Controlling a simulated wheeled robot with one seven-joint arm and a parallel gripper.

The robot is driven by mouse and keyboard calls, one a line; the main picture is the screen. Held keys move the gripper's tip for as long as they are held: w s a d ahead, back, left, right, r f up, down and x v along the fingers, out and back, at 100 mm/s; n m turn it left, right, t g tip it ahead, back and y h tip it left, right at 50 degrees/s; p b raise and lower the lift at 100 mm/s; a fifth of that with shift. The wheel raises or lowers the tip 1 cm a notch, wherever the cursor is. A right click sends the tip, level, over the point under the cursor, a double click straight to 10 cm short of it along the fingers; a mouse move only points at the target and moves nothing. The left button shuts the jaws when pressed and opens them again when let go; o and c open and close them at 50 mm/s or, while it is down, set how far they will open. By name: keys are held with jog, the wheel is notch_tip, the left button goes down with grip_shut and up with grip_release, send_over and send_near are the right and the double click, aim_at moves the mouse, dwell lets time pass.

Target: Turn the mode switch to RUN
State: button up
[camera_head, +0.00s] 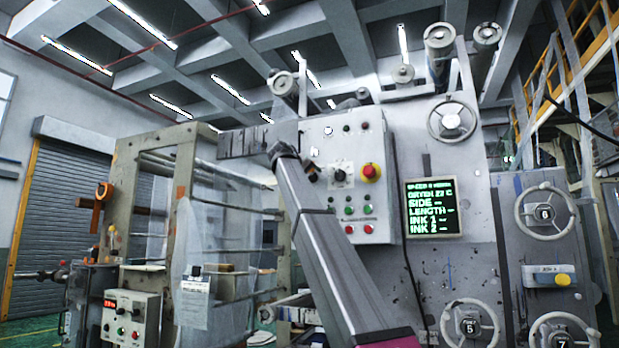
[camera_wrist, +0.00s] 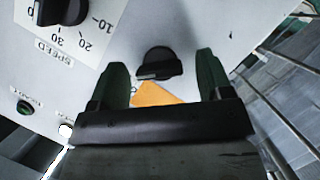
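The likely mode switch is a black rotary knob (camera_wrist: 160,62) on the light grey panel, ahead of my gripper in the wrist view. Its pointer end lies toward the left, above an orange patch (camera_wrist: 155,94) partly hidden by my gripper; I cannot read a RUN mark. My gripper (camera_wrist: 160,72) is open, with one dark green finger on each side of the knob and gaps to both. Contact with the panel cannot be judged. In the head view my gripper (camera_head: 288,158) is at the left part of the control panel (camera_head: 382,128), with a dark knob (camera_head: 314,173) beside it.
The black SPEED dial (camera_wrist: 58,10) is close by at upper left in the wrist view. A red stop button (camera_head: 370,172) and several green and red buttons share the panel. A green text display (camera_head: 433,208) and handwheels stand to the right.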

jog(key=v, duration=1)
jog(key=shift+s+a, duration=0.25)
jog(key=shift+s, duration=0.05)
jog(key=shift+a+r, duration=0.1)
